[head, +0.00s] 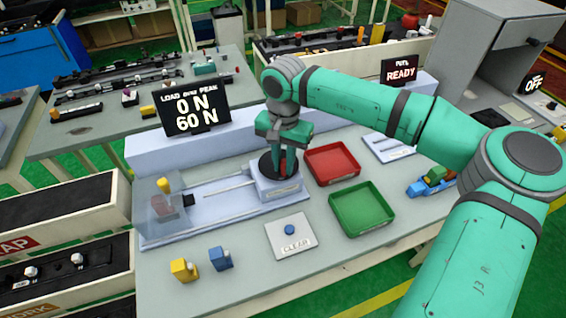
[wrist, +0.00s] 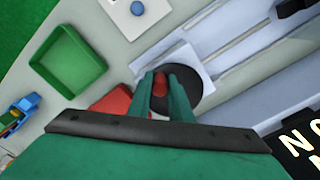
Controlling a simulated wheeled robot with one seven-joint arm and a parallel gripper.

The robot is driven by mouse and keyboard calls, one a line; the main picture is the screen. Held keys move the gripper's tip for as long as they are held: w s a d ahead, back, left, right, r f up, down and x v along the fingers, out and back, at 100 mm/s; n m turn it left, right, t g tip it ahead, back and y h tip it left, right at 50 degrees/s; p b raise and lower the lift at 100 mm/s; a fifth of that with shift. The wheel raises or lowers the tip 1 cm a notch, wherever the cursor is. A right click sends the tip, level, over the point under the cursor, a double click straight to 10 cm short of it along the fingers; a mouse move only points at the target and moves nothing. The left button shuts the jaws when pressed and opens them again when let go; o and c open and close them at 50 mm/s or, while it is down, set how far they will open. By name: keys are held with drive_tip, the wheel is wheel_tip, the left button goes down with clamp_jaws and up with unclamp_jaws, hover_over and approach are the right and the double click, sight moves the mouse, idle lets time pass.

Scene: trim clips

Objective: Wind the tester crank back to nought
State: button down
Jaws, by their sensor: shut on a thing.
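The tester (head: 215,200) is a pale grey bench unit with a rail along the bench. Its crank is a black disc (head: 269,164) with a red knob on a block at the rail's right end. My gripper (head: 283,160) points down over the disc and is shut on the red knob (wrist: 160,82), which shows between the fingers in the wrist view. The display (head: 192,107) above reads load 0 N and peak 60 N.
A red tray (head: 331,178) and a green tray (head: 389,222) lie right of the crank. A CLEAR plate with a blue button (head: 289,229) is in front. Yellow (head: 182,270) and blue (head: 220,258) clips stand front left. A screen (head: 401,69) reads READY.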

drive_tip(key=shift+d, duration=0.1)
drive_tip(key=c, duration=1.6)
unclamp_jaws()
drive_tip(key=shift+r, duration=0.1)
wheel_tip(320, 180, up, 11)
drive_tip(key=shift+f, duration=0.15)
